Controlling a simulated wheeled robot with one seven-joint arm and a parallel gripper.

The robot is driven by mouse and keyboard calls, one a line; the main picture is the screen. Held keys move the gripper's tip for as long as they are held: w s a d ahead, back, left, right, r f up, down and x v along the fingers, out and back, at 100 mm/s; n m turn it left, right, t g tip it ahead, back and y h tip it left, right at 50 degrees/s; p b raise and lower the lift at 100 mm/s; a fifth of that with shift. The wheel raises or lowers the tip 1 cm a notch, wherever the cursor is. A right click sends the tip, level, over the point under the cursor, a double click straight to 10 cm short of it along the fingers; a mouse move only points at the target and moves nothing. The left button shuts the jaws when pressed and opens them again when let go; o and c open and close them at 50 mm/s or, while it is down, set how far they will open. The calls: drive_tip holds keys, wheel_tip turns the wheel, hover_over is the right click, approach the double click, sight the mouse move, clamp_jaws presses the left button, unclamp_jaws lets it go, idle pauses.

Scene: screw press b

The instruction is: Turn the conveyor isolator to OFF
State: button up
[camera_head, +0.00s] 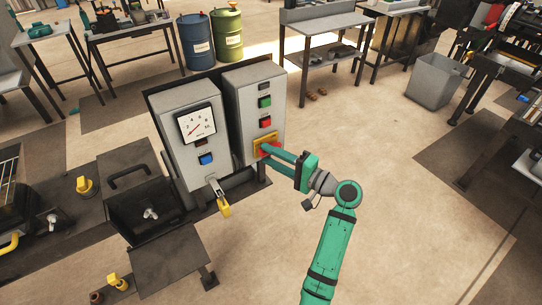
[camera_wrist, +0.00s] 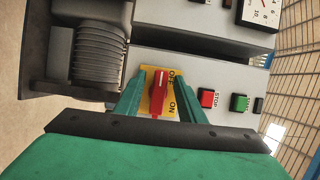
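The conveyor isolator is a red knob (camera_wrist: 158,94) on a yellow plate (camera_wrist: 147,100) marked OFF and ON, low on the right grey control box. In the head view the yellow plate (camera_head: 259,141) shows, with the knob partly hidden behind my fingertips. My gripper (camera_head: 264,150) reaches it from the right. In the wrist view my gripper's (camera_wrist: 160,98) two green fingers stand apart on either side of the knob, with gaps visible between. The knob's long side runs roughly up and down in that picture, but I cannot tell which mark it points to.
A red STOP button (camera_wrist: 208,98) and a green button (camera_wrist: 240,103) sit beside the plate on the same box. The left box has a gauge (camera_head: 197,124) and a blue button (camera_head: 206,159).

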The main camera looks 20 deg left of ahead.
drive_tip(key=v, duration=1)
drive_tip(key=shift+d, duration=0.35)
drive_tip(key=shift+s, duration=0.1)
